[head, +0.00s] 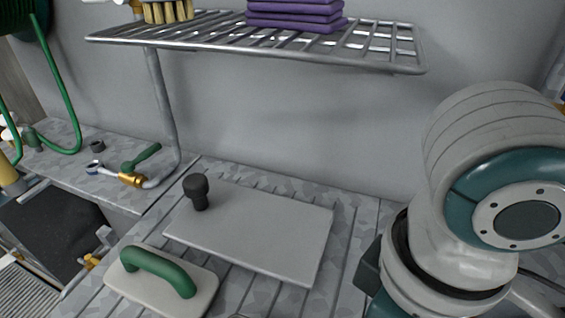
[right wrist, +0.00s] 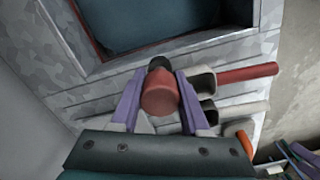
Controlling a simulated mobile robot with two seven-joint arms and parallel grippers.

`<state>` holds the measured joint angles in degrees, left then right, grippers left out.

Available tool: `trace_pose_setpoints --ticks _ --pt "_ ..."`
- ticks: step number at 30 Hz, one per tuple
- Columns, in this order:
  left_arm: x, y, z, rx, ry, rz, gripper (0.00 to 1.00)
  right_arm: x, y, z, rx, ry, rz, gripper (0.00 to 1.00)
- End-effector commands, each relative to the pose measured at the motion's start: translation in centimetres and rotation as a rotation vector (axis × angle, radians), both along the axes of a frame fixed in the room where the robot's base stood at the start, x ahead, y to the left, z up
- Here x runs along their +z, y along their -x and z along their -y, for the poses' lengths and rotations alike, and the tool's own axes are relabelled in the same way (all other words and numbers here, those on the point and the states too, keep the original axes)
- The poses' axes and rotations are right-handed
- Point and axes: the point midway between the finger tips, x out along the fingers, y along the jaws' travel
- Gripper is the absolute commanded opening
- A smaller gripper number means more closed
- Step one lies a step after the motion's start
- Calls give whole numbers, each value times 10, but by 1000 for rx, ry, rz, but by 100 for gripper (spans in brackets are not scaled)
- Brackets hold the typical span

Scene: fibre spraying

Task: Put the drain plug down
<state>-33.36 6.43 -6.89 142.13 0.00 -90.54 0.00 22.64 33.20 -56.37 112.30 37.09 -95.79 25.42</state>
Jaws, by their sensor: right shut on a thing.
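The drain plug (right wrist: 160,97), a red rounded piece with a dark part behind it, is between the purple fingers of my right gripper (right wrist: 158,92) in the right wrist view. The fingers are shut on it. Beyond it lies the grey ribbed counter beside a basin (right wrist: 97,44) with a dark teal inside. I cannot tell whether the plug touches the counter. In the head view my right arm comes in at the right, but its gripper is out of the picture. My left gripper is in neither view.
Tools with a red handle (right wrist: 247,74) and an orange handle (right wrist: 245,139) lie close right of the gripper. The head view shows a grey board (head: 260,232), a black-knobbed piece (head: 197,190), a green-handled float (head: 160,275), and a wire shelf (head: 200,45) above.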

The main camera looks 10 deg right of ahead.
Motion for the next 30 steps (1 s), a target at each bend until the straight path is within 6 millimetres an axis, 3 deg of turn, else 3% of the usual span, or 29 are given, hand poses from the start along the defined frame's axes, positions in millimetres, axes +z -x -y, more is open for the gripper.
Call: trace_pose_setpoints --ticks 3,9,14,18,21,30 --pt "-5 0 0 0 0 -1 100 -1 -35 -9 -2 -1 4 0" --pt "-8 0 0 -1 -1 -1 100 -1 -64 -15 -1 -1 1 0" --pt "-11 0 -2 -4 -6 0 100 -1 -76 -18 -1 -1 1 0" --pt "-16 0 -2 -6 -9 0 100 -27 -73 -17 -1 2 -3 0" --pt "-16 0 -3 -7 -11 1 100 -35 -73 -17 0 1 0 0" --pt "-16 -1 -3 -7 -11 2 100 -36 -73 -16 0 1 1 0"
